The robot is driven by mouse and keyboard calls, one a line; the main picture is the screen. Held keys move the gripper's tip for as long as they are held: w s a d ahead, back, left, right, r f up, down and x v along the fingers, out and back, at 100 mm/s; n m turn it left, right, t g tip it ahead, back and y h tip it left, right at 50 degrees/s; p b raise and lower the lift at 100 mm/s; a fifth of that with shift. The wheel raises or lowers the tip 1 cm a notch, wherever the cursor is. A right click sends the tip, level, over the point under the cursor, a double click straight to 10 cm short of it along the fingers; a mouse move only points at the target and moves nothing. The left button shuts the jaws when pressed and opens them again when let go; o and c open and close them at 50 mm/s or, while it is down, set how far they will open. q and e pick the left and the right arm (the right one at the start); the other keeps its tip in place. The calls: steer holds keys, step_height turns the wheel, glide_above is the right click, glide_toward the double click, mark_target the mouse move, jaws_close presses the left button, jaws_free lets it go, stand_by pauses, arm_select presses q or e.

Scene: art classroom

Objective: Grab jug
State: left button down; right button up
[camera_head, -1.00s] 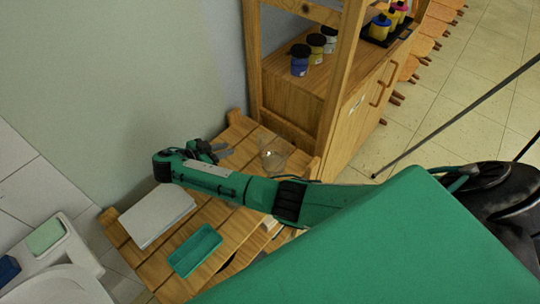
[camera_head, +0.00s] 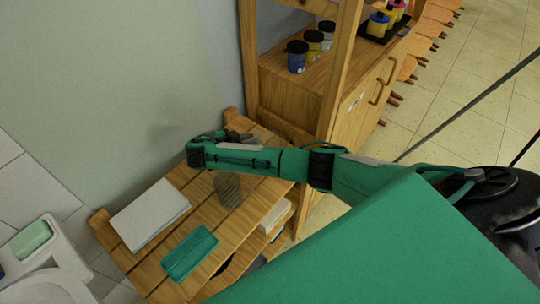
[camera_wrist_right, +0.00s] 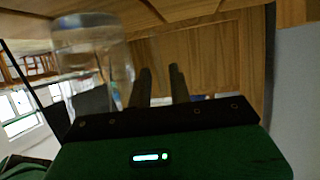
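The clear jug (camera_wrist_right: 95,62) shows in the right wrist view at the upper left, beside my gripper's fingers and not between them. In the head view my right forearm covers the part of the slatted wooden table (camera_head: 165,262) where it stands. My right gripper (camera_head: 238,136) is over the back of this table, near the wall. In the wrist view its two dark fingers (camera_wrist_right: 160,72) are parted with a narrow empty gap. My left gripper is out of view.
A grey see-through holder (camera_head: 228,190) stands just below my forearm. A white paper stack (camera_head: 150,213) and a teal tray (camera_head: 190,253) lie on the table. A wooden shelf unit (camera_head: 290,105) with paint jars (camera_head: 297,56) rises behind. A sink (camera_head: 52,270) is at lower left.

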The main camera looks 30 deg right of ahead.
steer(key=shift+x, duration=0.8)
jaws_close()
steer(key=shift+r, duration=0.2)
